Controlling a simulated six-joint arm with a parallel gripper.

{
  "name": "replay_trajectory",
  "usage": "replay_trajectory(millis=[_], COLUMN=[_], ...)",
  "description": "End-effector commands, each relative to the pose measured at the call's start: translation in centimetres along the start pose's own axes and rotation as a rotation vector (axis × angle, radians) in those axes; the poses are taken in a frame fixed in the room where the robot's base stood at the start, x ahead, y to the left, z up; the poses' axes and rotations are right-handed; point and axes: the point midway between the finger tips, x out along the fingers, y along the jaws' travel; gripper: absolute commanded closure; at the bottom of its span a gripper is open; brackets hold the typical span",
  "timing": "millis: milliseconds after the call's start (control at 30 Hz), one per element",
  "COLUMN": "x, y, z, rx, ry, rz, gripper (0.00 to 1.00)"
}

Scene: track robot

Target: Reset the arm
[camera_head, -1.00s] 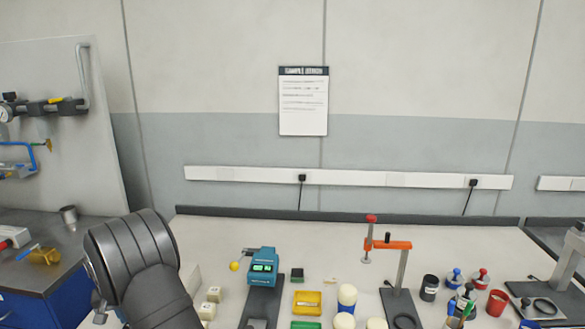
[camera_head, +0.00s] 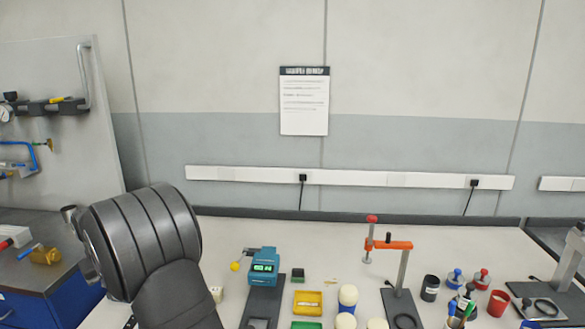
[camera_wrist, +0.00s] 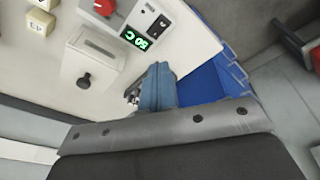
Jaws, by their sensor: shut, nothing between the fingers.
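My arm's dark ribbed link (camera_head: 140,240) fills the lower left of the head view, and my gripper does not show there. In the wrist view my gripper (camera_wrist: 157,72) shows as blue-grey fingers at the picture's centre, together and empty. Behind the fingertips are the edge of a pale bench top (camera_wrist: 190,45) and a blue surface (camera_wrist: 208,85). The fingers appear apart from both, but the exact gap is hard to tell.
A white unit with a green display (camera_wrist: 134,39), a pale box with a black knob (camera_wrist: 88,68) and lettered cubes (camera_wrist: 40,22) lie near the gripper. A blue device (camera_head: 263,262), yellow tray (camera_head: 308,303), orange-armed stand (camera_head: 390,245) and several bottles crowd the bench to the right.

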Motion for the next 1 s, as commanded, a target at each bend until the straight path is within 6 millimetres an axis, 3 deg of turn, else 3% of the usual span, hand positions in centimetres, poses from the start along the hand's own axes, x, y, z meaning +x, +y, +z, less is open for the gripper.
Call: replay_trajectory(millis=[600, 1000], x=[-6.8, -8.1], y=[0.1, 0.2], z=[2.0, 2.5], rx=[-0.492, -0.61], ry=[0.071, 0.085], rz=[0.022, 0.032], gripper=[1.0, 1.0])
